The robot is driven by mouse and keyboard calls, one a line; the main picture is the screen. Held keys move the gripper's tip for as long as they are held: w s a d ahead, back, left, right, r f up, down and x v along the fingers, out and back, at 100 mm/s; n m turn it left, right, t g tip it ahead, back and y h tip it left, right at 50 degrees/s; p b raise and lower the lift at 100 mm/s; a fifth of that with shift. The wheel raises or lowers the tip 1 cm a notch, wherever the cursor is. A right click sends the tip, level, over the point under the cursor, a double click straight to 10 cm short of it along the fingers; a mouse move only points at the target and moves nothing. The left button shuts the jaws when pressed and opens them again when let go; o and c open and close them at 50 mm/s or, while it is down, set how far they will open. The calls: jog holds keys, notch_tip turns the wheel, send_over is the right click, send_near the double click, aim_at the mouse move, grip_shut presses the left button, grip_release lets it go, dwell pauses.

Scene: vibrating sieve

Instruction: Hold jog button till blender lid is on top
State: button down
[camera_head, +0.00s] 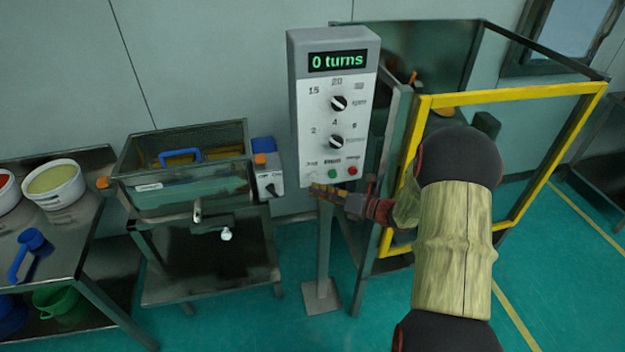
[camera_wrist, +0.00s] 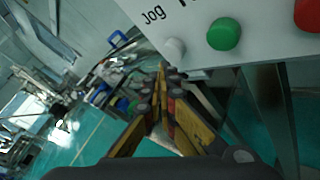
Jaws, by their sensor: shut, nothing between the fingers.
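The control box (camera_head: 335,105) stands on a post, and its green display reads "0 turns". The whitish jog button (camera_wrist: 174,48) is at the box's lower left, under the word "Jog". My gripper (camera_head: 317,188) is shut and empty, with its tips at the lower left of the box. In the wrist view my gripper's tips (camera_wrist: 162,68) are right by the jog button; I cannot tell whether they touch it. The blender behind the yellow-framed guard (camera_head: 512,97) is mostly hidden by my arm and the guard, and I cannot make out its lid.
A green button (camera_wrist: 224,34) and a red button (camera_wrist: 309,14) sit right of the jog button. Two dials are above them. A metal sieve box (camera_head: 185,195) stands left of the post. A table with a white tub (camera_head: 54,186) and a blue scoop (camera_head: 30,243) is farther left.

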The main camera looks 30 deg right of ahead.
jog(key=shift+w, duration=0.15)
jog(key=shift+w+d, duration=0.15)
jog(key=shift+w, duration=0.1)
jog(key=shift+w+d+p, duration=0.1)
jog(key=shift+w+p, duration=0.2)
jog(key=shift+w, duration=0.2)
dwell(0.8)
jog(key=shift+s, duration=0.1)
dwell(3.0)
jog(key=shift+s+a+p, duration=0.25)
jog(key=shift+s+p, duration=0.15)
jog(key=shift+s, duration=0.4)
jog(key=shift+s, duration=0.1)
jog(key=shift+s+a+p, duration=0.25)
jog(key=shift+s+p, duration=0.05)
jog(key=shift+s, duration=0.45)
jog(key=shift+s+a+p, duration=0.2)
jog(key=shift+s+p, duration=0.1)
jog(key=shift+s, duration=0.5)
jog(key=shift+s+a+p, duration=0.25)
jog(key=shift+s+p, duration=0.05)
jog(key=shift+s, duration=0.45)
